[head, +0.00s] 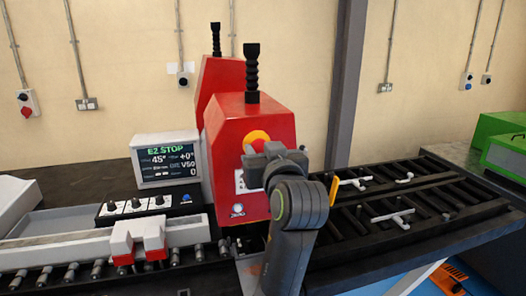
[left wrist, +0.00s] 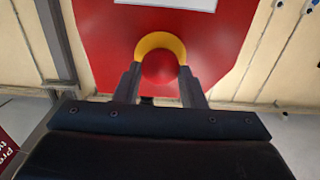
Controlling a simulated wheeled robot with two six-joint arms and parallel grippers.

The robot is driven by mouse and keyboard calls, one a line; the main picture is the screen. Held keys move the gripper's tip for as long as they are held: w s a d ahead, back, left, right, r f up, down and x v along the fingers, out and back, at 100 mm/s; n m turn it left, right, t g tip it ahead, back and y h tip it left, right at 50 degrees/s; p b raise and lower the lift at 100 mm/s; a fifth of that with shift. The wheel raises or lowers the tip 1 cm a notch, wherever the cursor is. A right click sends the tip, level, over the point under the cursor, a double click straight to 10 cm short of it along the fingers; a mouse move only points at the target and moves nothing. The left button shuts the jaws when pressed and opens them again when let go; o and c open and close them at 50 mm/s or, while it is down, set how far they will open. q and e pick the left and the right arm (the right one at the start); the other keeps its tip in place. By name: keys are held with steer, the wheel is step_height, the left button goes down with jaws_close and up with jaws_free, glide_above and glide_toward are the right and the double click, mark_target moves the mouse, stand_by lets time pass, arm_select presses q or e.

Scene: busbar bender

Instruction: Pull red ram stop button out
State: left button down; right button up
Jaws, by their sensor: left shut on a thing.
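The red ram stop button (left wrist: 159,67) sits in a yellow collar (left wrist: 161,42) on the front face of the red machine housing (head: 265,116). In the head view the yellow collar (head: 257,137) shows above my left gripper (head: 262,157), which hides most of the button. In the left wrist view my left gripper (left wrist: 160,82) has one finger on each side of the red button, shut on it. Whether the button is pressed in or out cannot be told. My right gripper is in neither view.
A display (head: 168,160) reading "EZ STOP" stands left of the housing, above a black panel with knobs (head: 135,206). A black slatted table (head: 400,215) with white fittings lies to the right. A grey post (head: 347,80) stands behind.

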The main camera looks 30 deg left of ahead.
arm_select(q)
steer(key=shift+s+d, duration=0.2)
steer(key=shift+d, duration=0.05)
steer(key=shift+s+d, duration=0.15)
steer(key=shift+f, duration=0.1)
steer(key=c, duration=0.9)
jaws_free()
steer(key=shift+s+d, duration=0.1)
